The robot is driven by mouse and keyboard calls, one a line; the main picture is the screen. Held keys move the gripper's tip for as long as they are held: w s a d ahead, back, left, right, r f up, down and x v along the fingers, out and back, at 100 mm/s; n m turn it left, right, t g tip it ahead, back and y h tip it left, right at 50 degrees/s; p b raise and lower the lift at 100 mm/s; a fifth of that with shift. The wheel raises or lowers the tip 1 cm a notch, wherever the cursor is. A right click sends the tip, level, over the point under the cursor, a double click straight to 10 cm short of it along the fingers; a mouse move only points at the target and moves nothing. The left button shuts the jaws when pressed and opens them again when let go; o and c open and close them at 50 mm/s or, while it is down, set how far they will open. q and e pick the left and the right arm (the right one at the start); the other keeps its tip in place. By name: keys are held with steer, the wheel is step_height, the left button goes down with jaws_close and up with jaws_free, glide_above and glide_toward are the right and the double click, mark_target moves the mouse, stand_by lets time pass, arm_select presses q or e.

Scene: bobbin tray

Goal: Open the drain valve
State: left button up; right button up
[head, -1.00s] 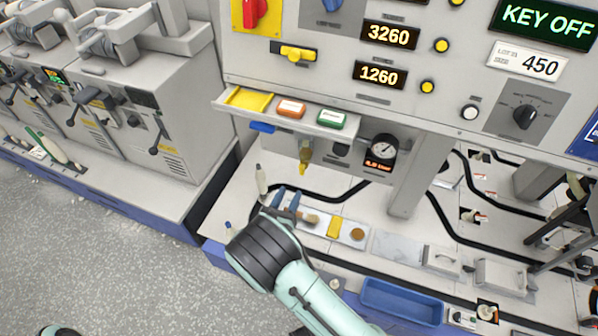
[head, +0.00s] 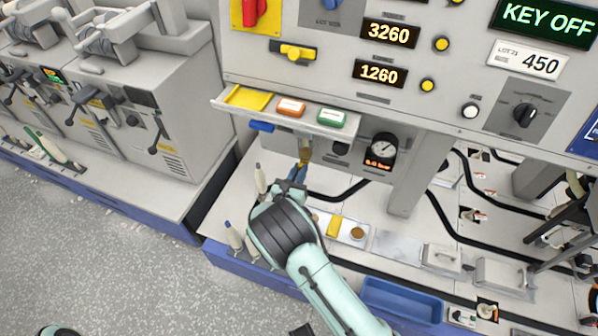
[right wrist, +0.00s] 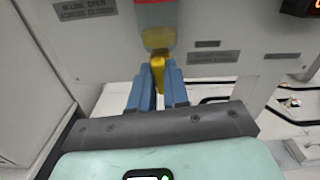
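The valve with a yellow handle and brass-coloured body (head: 305,156) hangs under the panel's small shelf. The handle also shows in the right wrist view (right wrist: 158,68), pointing down below a brass part. My right gripper (head: 298,173) reaches up to it from below. In the right wrist view, its blue fingers (right wrist: 160,82) stand on both sides of the handle and look closed on it. The lower handle is partly hidden by the fingers.
A pressure gauge (head: 382,147) with a small display, seemingly 0.0 bar, sits right of the valve. The shelf (head: 230,108) with coloured blocks is just above. A blue bin (head: 400,298) is at lower right.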

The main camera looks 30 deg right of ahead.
steer(key=shift+m+b, duration=0.4)
steer(key=shift+m, duration=0.3)
jaws_close()
steer(key=o, duration=0.7)
jaws_free()
steer(key=shift+o, duration=0.2)
steer(key=v, duration=1.3)
steer(key=shift+a, duration=0.2)
steer(key=shift+s, duration=0.15)
